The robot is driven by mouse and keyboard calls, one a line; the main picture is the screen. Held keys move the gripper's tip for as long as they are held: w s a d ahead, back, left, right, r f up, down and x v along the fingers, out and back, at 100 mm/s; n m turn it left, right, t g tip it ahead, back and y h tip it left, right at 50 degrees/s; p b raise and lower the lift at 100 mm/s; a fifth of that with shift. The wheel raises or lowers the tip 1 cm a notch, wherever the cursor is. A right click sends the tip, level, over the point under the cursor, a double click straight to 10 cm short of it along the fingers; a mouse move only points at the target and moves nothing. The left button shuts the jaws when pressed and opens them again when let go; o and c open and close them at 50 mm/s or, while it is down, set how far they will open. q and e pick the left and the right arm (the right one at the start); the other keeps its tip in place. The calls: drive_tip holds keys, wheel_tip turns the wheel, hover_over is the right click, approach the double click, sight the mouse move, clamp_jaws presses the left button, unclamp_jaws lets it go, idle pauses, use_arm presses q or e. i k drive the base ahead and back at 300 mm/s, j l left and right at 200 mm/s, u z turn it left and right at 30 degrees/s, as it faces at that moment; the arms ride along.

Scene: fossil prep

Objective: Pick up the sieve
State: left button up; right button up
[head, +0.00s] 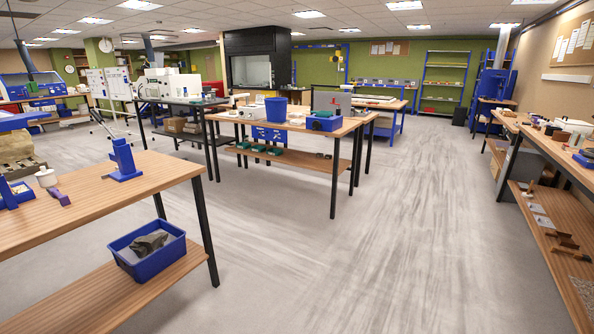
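I cannot pick out a sieve for certain in the head view. Small items on the far benches are too small to tell apart. Neither of my grippers is in view.
A wooden workbench (95,208) stands at near left, with a blue stand (123,160) on top and a blue bin (147,250) on its lower shelf. Right benches (548,147) line the wall. Grey floor (370,240) between is clear.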

sight(301, 123)
drive_tip(key=i, duration=4.1)
